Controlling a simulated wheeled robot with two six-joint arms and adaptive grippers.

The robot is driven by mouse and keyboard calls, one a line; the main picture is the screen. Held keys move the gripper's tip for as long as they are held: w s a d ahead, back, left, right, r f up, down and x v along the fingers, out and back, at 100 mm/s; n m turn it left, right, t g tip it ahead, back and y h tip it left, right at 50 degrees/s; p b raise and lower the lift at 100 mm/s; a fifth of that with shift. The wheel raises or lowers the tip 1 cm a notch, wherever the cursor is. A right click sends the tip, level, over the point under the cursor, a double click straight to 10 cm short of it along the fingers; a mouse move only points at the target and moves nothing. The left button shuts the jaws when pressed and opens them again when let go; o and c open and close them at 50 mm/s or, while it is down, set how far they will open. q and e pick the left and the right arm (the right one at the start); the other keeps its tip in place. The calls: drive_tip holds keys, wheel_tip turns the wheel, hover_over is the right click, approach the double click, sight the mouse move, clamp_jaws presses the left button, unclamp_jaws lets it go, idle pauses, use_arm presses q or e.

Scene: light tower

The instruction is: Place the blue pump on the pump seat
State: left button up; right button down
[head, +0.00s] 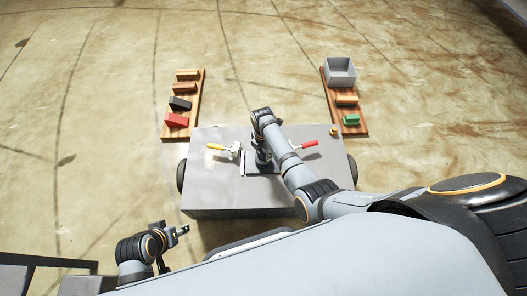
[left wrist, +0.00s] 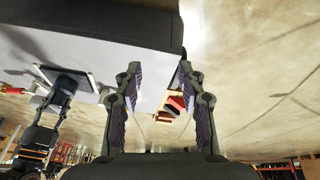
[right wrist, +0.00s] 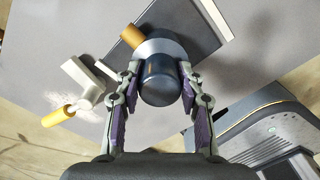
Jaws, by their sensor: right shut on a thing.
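The blue pump (right wrist: 160,82), a dark blue cylinder with a wider grey-blue collar and a brass stub, is between the fingers of my right gripper (right wrist: 160,72), which is shut on it. In the head view my right gripper (head: 262,158) is over the middle of the grey table, and the arm mostly hides the pump. The pump seat, a dark plate (right wrist: 198,28) with a pale edge, lies below and beside the pump; I cannot tell whether they touch. My left gripper (head: 182,231) is open and empty off the table's front left; its fingers show in the left wrist view (left wrist: 160,70).
A yellow-handled clamp (head: 222,148) stands left of the seat and a red-handled clamp (head: 303,146) right of it on the grey table (head: 220,190). Boards with blocks stand behind left (head: 198,95) and behind right (head: 332,95), the latter also bearing a grey bin (head: 340,71).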

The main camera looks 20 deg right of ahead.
drive_tip(key=c, duration=0.8)
unclamp_jaws()
drive_tip(key=shift+f, duration=0.1)
use_arm(q)
wheel_tip(320, 180, up, 5)
drive_tip(key=s+a+g+y+p, duration=0.1)
drive_tip(key=a+g+p, duration=0.1)
drive_tip(key=p, duration=0.3)
use_arm(e)
wheel_tip(320, 180, up, 9)
drive_tip(key=shift+r, duration=0.2)
use_arm(q)
drive_tip(key=f, duration=0.2)
drive_tip(key=a+f, duration=0.1)
drive_tip(key=f, duration=0.1)
drive_tip(key=shift+w+f+p, duration=0.15)
drive_tip(key=shift+f+p, duration=0.05)
drive_tip(key=shift+p, duration=0.1)
use_arm(e)
wheel_tip(320, 180, up, 3)
drive_tip(key=shift+f, duration=0.1)
